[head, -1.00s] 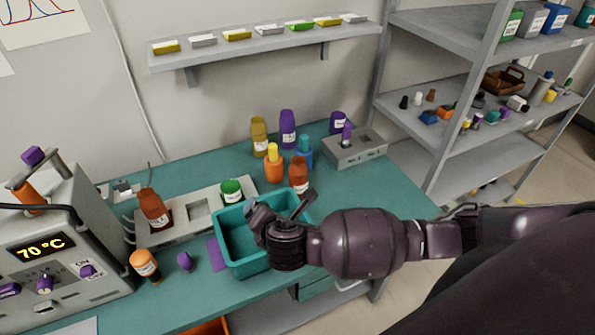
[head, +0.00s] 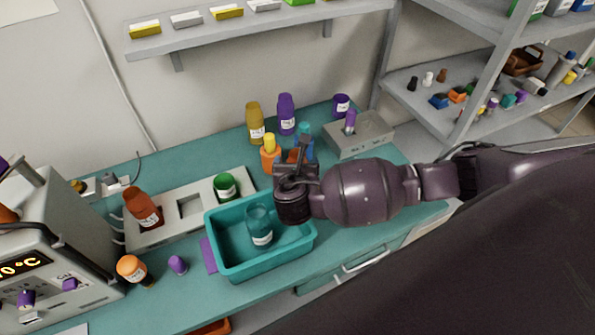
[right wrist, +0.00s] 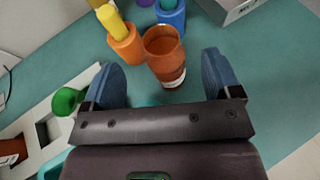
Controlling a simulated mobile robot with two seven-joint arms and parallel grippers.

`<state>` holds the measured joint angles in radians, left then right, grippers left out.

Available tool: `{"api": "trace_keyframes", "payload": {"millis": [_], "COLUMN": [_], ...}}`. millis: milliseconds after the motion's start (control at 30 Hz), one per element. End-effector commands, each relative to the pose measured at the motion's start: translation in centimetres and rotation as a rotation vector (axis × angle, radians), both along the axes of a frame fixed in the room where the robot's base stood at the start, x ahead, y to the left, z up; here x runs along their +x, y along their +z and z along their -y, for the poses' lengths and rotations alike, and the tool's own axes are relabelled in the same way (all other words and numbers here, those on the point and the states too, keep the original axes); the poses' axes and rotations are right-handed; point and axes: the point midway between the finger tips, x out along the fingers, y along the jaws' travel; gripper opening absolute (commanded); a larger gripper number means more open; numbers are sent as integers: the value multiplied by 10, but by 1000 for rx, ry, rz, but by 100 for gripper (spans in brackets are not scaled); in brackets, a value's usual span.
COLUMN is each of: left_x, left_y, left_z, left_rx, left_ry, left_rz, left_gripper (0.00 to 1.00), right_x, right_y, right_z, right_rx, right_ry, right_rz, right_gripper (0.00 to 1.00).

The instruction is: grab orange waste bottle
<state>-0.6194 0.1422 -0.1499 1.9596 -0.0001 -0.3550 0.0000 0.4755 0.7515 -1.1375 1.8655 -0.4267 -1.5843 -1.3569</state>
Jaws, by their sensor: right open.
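An open orange-brown bottle (right wrist: 168,60) with a white label stands upright on the teal table. In the right wrist view it is just ahead of the gap between my fingers; in the head view my gripper mostly hides it. My right gripper (head: 297,160) is open and empty; its two blue fingers (right wrist: 160,76) are spread apart in the right wrist view. Another orange bottle (head: 132,269) with a white label is at the table's front left. My left gripper is not in view.
An orange holder with a yellow top (head: 269,152) and a blue one (right wrist: 171,15) stand close to the orange-brown bottle. A grey rack (head: 160,228) holds a green-topped container.

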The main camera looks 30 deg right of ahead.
Motion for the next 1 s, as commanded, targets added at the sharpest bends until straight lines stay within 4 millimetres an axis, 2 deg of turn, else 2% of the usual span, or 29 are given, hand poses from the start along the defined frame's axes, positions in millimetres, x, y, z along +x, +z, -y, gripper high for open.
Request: {"api": "trace_keyframes", "payload": {"millis": [267,600,933,1000], "left_x": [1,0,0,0], "left_y": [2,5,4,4], "left_z": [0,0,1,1], "left_rx": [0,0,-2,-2], "left_ry": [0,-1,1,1], "left_rz": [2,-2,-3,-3], "left_gripper": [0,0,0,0], "right_x": [14,45,50,50], "right_y": [-7,-24,-27,-27], "right_z": [9,27,30,30], "right_rx": [0,2,3,3], "right_ry": [-2,-2,-1,-1], "right_rz": [0,0,1,1], "right_gripper": [84,84,84,74]}}
